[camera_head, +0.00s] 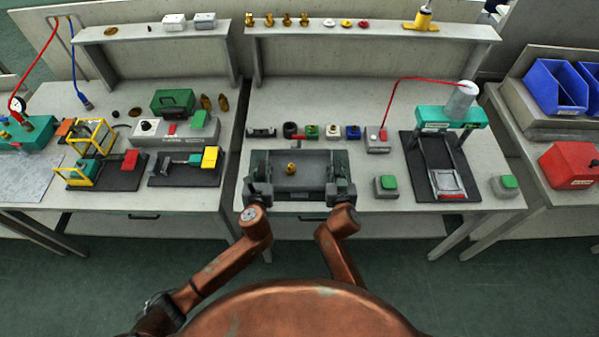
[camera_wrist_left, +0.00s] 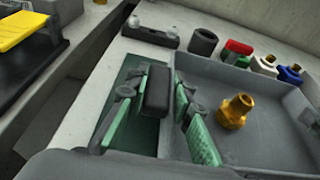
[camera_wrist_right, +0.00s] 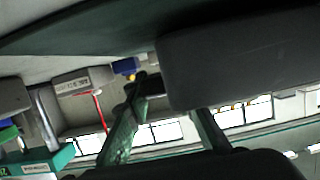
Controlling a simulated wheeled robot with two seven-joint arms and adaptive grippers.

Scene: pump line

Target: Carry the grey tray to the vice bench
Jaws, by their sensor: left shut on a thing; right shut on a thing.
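The grey tray (camera_head: 312,181) is at the front of the middle bench, with one brass fitting (camera_head: 291,169) standing inside; tray (camera_wrist_left: 270,146) and fitting (camera_wrist_left: 235,110) also show in the left wrist view. My left gripper (camera_head: 257,190) is shut on the dark handle (camera_wrist_left: 157,90) at the tray's left end. My right gripper (camera_head: 340,189) is at the tray's right end, shut on that side; the right wrist view shows its fingers (camera_wrist_right: 165,118) beside a dark block. The tray looks level above a dark green mat (camera_wrist_left: 125,85); I cannot tell whether it touches.
Several small caps and blocks (camera_head: 312,131) stand just behind the tray. A green press (camera_head: 450,117) and green-button boxes (camera_head: 386,186) are to the right. The left bench (camera_head: 190,195) holds a yellow-and-grey device (camera_head: 210,158) on a dark mat; a gap separates the benches.

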